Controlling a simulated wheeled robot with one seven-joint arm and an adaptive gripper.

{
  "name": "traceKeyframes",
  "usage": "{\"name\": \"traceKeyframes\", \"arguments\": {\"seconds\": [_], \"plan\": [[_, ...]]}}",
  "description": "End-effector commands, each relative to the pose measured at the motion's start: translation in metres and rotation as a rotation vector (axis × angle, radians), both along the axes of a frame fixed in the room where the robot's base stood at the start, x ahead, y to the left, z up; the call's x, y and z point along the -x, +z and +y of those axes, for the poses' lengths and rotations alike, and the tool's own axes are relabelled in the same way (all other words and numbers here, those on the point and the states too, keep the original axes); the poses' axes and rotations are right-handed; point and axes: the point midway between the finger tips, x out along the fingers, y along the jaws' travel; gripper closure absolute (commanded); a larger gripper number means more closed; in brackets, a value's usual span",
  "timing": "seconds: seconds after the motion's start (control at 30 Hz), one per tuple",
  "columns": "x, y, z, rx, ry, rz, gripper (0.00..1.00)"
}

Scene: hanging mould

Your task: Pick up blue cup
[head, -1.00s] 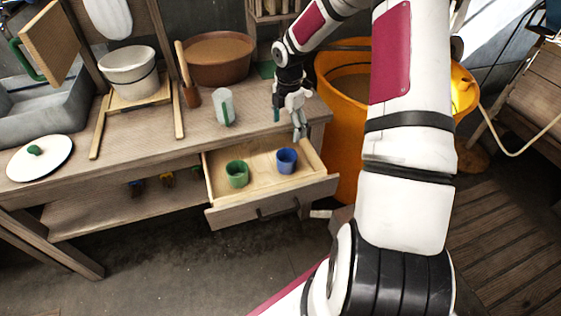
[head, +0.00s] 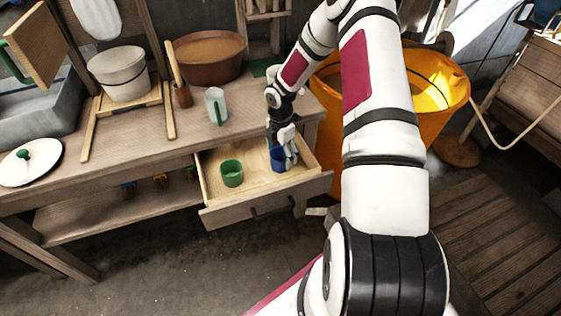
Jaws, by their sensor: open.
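The blue cup (head: 277,161) stands upright in the open drawer (head: 262,205), towards its right side. My gripper (head: 284,160) points down at the cup, with its fingers at the cup's rim and over its right part. The jaws are open. Part of the cup is hidden by the fingers. I cannot tell whether a finger is inside the cup or touches it.
A green cup (head: 231,174) stands in the drawer to the left. On the counter (head: 130,139) above are a white mug with a green handle (head: 216,106), a brown basin (head: 211,60) and a white pot (head: 121,76). An orange barrel (head: 425,110) stands right of the drawer.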

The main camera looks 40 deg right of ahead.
Motion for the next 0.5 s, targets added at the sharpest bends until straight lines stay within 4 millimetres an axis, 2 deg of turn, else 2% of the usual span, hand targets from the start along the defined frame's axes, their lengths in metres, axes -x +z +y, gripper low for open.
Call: {"name": "traceKeyframes", "arguments": {"seconds": [0.1, 0.27, 0.5], "plan": [[0.0000, -0.0082, 0.0001, 0.000, 0.000, 0.000, 0.18], [-0.0001, -0.0077, -0.0002, 0.000, 0.000, -0.001, 0.18], [-0.0001, -0.0076, -0.0002, 0.000, 0.000, 0.000, 0.70]]}}
